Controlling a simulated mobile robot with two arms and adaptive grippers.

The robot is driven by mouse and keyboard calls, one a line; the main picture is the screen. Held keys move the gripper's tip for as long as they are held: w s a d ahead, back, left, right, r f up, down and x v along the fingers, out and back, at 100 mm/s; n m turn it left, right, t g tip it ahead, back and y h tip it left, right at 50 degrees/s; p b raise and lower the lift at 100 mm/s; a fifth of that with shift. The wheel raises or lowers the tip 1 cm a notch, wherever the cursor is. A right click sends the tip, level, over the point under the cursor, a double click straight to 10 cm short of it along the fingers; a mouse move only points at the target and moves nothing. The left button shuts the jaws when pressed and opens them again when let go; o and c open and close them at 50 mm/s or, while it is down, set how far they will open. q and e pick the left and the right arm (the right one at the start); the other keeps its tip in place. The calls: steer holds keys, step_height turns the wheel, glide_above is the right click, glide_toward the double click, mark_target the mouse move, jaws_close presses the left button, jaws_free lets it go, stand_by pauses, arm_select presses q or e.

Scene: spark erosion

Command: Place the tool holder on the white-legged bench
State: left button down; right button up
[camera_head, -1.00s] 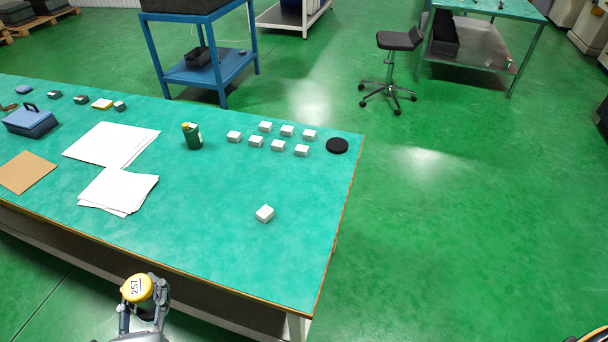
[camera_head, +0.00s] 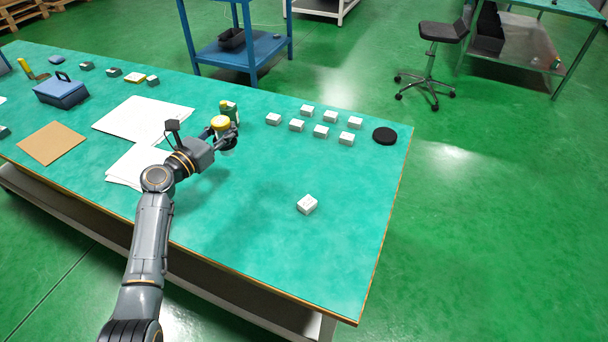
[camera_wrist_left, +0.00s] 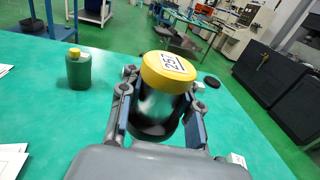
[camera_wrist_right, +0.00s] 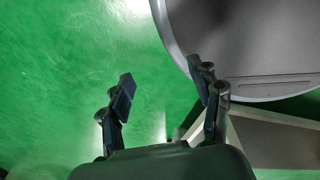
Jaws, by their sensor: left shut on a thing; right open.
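The tool holder (camera_head: 220,123) is a dark metal cylinder with a yellow cap marked 257. My left gripper (camera_head: 226,140) is shut around it and holds it over the white-legged bench (camera_head: 250,215), which has a green top. In the left wrist view, the tool holder (camera_wrist_left: 164,95) stands nearly upright between the two fingers of my left gripper (camera_wrist_left: 163,88). Whether its base touches the bench cannot be told. My right gripper (camera_wrist_right: 165,80) is open and empty in the right wrist view, with green floor beyond it.
A green bottle with a yellow cap (camera_wrist_left: 78,70) stands close by the tool holder. Several white boxes (camera_head: 321,131) and a black disc (camera_head: 384,136) lie at the right back. White paper (camera_head: 143,120) lies at left. The bench's front right is clear except for one white box (camera_head: 307,204).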

arm_select(q)
steer(key=shift+w+a+r, duration=0.45)
steer(key=shift+w+r, duration=0.2)
steer(key=shift+r, duration=0.05)
steer(key=shift+w+a+r, duration=0.15)
steer(key=shift+r, duration=0.2)
steer(key=s+d+p, duration=0.3)
steer(key=s+d, duration=0.3)
steer(key=s, duration=0.6)
steer(key=s+d+p, duration=0.3)
steer(key=s+d, duration=0.2)
steer(key=s, duration=0.7)
arm_select(e)
step_height(320, 180, up, 6)
steer(key=a+f, duration=0.1)
arm_select(q)
steer(key=shift+h, duration=0.3)
steer(key=shift+w+a+f+b, duration=0.6)
steer(key=shift+w+f+b, duration=0.25)
steer(key=shift+w+f, duration=1.3)
steer(key=shift+w+a+f+b, duration=0.6)
steer(key=shift+w+f+b, duration=0.25)
steer(key=shift+w+f, duration=1.25)
steer(key=shift+w+a+f+b, duration=0.6)
steer(key=shift+w+f+b, duration=0.25)
steer(key=shift+w+f, duration=1.25)
steer(key=shift+w+r, duration=0.1)
arm_select(e)
steer(key=f, duration=0.4)
steer(key=shift+a+f, duration=0.2)
